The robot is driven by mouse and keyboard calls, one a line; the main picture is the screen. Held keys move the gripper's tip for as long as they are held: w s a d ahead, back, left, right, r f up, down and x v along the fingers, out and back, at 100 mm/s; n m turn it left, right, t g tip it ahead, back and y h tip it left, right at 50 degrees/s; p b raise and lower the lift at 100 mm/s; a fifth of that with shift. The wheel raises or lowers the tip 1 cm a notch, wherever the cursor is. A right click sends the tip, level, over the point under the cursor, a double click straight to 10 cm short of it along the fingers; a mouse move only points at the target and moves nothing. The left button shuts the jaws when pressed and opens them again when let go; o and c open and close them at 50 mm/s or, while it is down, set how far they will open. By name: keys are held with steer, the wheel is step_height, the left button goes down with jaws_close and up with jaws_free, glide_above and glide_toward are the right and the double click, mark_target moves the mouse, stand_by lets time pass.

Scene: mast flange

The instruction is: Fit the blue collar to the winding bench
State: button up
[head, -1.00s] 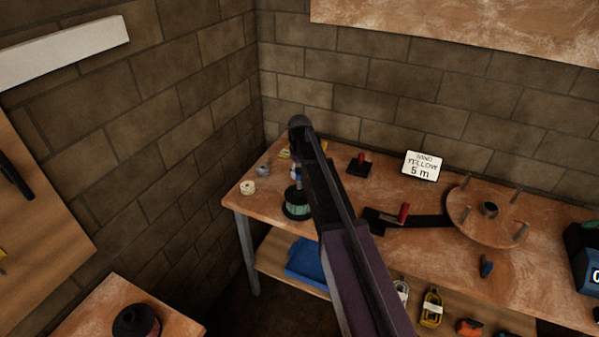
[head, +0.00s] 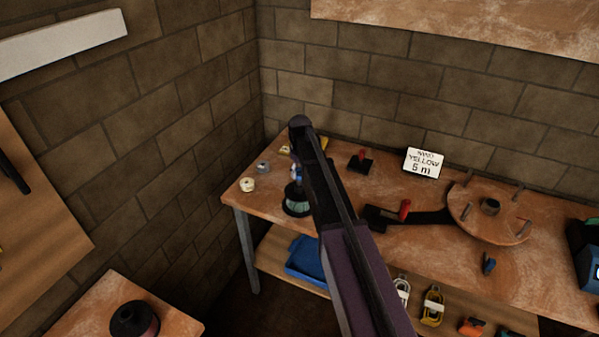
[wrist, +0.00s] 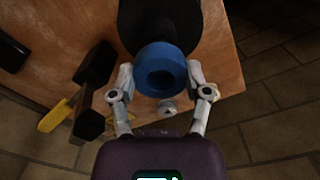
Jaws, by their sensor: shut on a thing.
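The blue collar (wrist: 161,70) is a thick ring with a dark hole, held between the pale fingers of my gripper (wrist: 163,88) in the wrist view. A dark round thing lies just beyond it; I cannot tell if they touch. In the head view, my gripper (head: 294,168) points down over a black-based spool (head: 297,203) with pale green winding at the bench's left end. A bit of blue shows there, mostly hidden by my arm.
Near my gripper stand a cream ring (head: 247,184) and a small grey part (head: 263,167). A red-topped black block (head: 361,161) and a sign (head: 424,163) stand behind. A blue tray (head: 305,262) is on the lower shelf. Black blocks and a yellow piece (wrist: 55,117) lie left in the wrist view.

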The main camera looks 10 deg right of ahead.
steer(key=shift+f+b, duration=1.65)
steer(key=shift+f, duration=0.1)
steer(key=o, duration=1.2)
steer(key=shift+r, duration=0.15)
step_height(320, 180, up, 10)
steer(key=p, duration=1)
glide_above(300, 178)
steer(key=w, duration=0.1)
steer(key=shift+w+d+r, duration=0.1)
steer(key=shift+w+d, duration=0.05)
steer(key=shift+d, duration=0.1)
steer(key=s+d+f+m+b, duration=0.2)
steer(key=s+f+b, duration=1.3)
steer(key=f+b, duration=0.1)
steer(key=shift+s+f, duration=0.15)
steer(key=shift+f, duration=0.2)
stand_by(0.4)
